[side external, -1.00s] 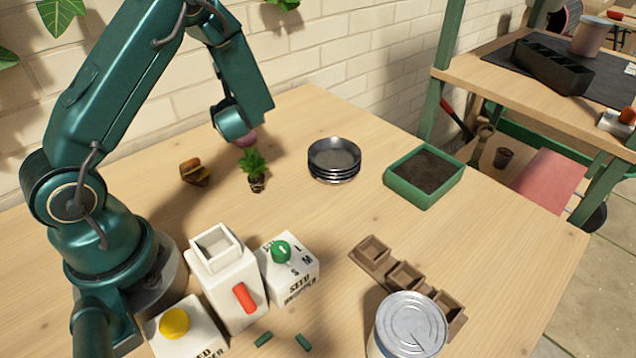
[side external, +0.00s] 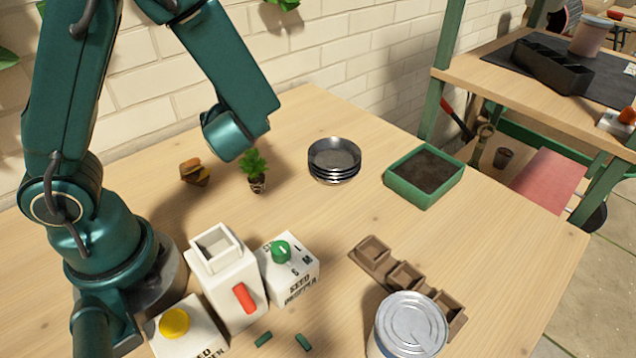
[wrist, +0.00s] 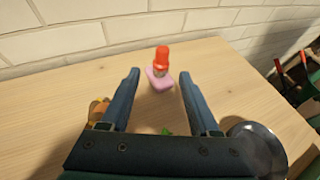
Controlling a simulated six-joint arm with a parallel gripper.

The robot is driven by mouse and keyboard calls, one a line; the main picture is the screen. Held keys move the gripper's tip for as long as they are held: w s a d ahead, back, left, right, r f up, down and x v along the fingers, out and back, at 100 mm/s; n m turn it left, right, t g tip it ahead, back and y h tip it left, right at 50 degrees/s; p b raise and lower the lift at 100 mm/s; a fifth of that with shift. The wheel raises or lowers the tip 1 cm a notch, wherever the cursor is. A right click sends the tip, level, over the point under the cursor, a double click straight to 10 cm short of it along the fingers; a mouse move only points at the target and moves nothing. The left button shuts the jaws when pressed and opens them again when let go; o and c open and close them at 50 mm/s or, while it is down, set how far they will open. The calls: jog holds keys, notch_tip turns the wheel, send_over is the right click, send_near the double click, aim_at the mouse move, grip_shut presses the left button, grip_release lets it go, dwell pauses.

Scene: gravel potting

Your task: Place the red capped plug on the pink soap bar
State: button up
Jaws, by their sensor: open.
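The red capped plug (wrist: 162,60) stands upright on the pink soap bar (wrist: 159,84) in the wrist view, near the table's back edge. My gripper (wrist: 159,74) is open, with its two dark blue fingers wide apart and nothing between them. The plug and soap lie beyond the fingertips, apart from them. In the side view, my wrist hides the plug, the soap and the fingers.
A small potted plant (side external: 256,172) and brown-orange blocks (side external: 195,174) stand near my wrist. Stacked dark dishes (side external: 334,158) and a green soil tray (side external: 424,178) are to the right. White dispensers (side external: 228,282), a brown cell tray (side external: 403,275) and a tin (side external: 408,325) stand in front.

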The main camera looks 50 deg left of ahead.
jog(key=s+d+n+g+h, duration=0.45)
jog(key=s+n, duration=0.55)
jog(key=n, duration=0.4)
jog(key=d+r+n+t+h, duration=0.4)
jog(key=d+n+h, duration=0.3)
jog(key=d+n, duration=0.2)
jog(key=shift+d+r, duration=0.7)
jog(key=shift+d, duration=0.45)
